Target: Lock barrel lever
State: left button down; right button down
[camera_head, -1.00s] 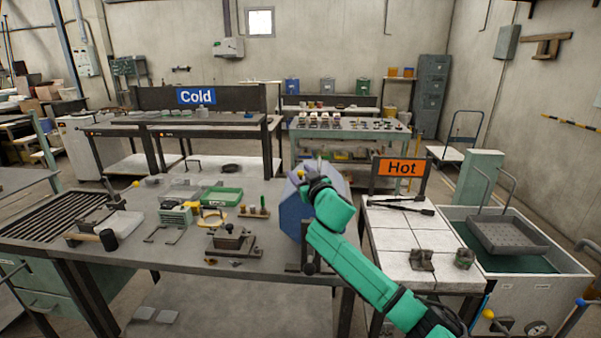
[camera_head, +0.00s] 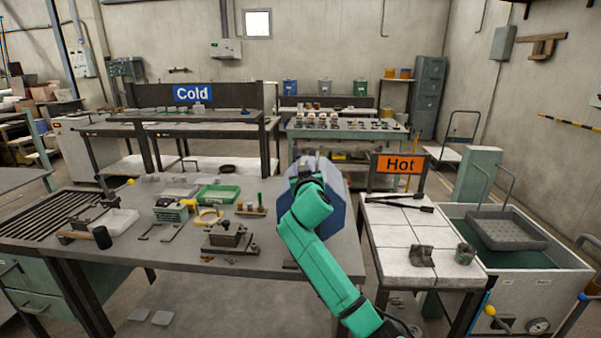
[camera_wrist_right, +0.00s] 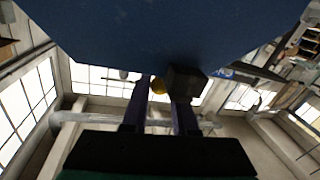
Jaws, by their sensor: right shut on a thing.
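The blue barrel (camera_head: 340,212) stands at the right end of the grey work table, partly hidden behind my right arm. In the right wrist view its blue underside or wall (camera_wrist_right: 150,35) fills the top. My right gripper (camera_wrist_right: 161,98) is shut on the lever, close against the barrel. In the head view its fingers are hard to make out behind the green arm. My left gripper is not in view.
The work table (camera_head: 160,255) holds a green tray (camera_head: 217,195), a black-headed mallet (camera_head: 101,237) and a metal mould (camera_head: 230,238) left of the barrel. A white-tiled table with the Hot sign (camera_head: 400,164) stands close on the right. A water tank (camera_head: 525,270) is beyond it.

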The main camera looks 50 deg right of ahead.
jog(key=c, duration=0.7)
grip_release()
jog(key=shift+d, duration=0.1)
jog(key=shift+s, duration=0.1)
jog(key=shift+s+a+f, duration=0.1)
jog(key=shift+a, duration=0.15)
jog(key=b+v, duration=0.3)
jog(key=v, duration=1.1)
